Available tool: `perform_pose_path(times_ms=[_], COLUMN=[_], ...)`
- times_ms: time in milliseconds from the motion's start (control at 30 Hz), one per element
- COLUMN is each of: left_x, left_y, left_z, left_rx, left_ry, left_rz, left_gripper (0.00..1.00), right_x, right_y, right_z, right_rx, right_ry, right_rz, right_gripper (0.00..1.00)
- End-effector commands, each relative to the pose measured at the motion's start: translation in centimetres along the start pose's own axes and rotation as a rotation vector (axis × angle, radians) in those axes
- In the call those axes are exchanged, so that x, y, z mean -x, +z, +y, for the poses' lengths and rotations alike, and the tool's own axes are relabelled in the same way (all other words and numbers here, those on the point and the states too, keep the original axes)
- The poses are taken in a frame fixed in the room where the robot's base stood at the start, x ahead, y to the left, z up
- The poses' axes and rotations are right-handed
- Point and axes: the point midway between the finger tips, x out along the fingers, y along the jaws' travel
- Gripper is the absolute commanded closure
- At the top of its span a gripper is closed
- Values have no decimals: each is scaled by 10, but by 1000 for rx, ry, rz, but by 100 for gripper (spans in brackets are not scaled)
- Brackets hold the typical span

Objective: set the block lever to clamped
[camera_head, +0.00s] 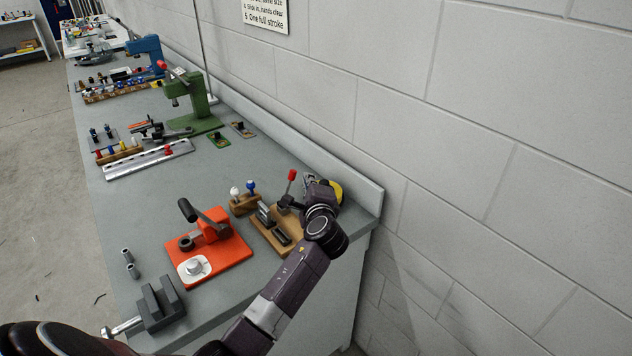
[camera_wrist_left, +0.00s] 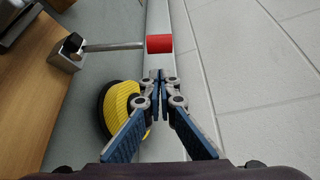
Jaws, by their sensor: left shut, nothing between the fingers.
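The lever with a red knob (camera_head: 291,175) stands up from the wooden board (camera_head: 262,238) near the bench's right end, leaning slightly in the head view. In the left wrist view, its red knob (camera_wrist_left: 160,44) ends a metal rod that runs from a small metal block (camera_wrist_left: 66,54) beside the wood. My left gripper (camera_head: 309,183) is by the lever on its wall side. In the wrist view the closed fingertips (camera_wrist_left: 160,76) are just below the knob, with a small gap showing, and hold nothing. My right gripper is not in view.
A yellow and black round object (camera_wrist_left: 122,108) lies close beside my left fingers. An orange fixture (camera_head: 232,252), a small wooden stand with knobs (camera_head: 244,206) and a grey block (camera_head: 160,303) are on the bench. The wall (camera_head: 470,150) is close on the right.

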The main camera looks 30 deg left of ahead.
Motion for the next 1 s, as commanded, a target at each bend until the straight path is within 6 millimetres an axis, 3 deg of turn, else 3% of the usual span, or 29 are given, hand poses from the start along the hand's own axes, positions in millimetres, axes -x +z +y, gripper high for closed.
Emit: perform_pose_path(times_ms=[200, 567, 1000], left_x=[7, 8, 12], left_y=[18, 20, 27], left_z=[-2, -1, 1], left_rx=[-1, 0, 85], left_ry=[0, -1, -51], left_rz=[1, 1, 0], left_gripper=[100, 100, 100], right_x=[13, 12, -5], right_y=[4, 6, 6], right_z=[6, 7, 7], right_rx=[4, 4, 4], right_ry=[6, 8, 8], right_rz=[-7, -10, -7], right_gripper=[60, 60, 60])
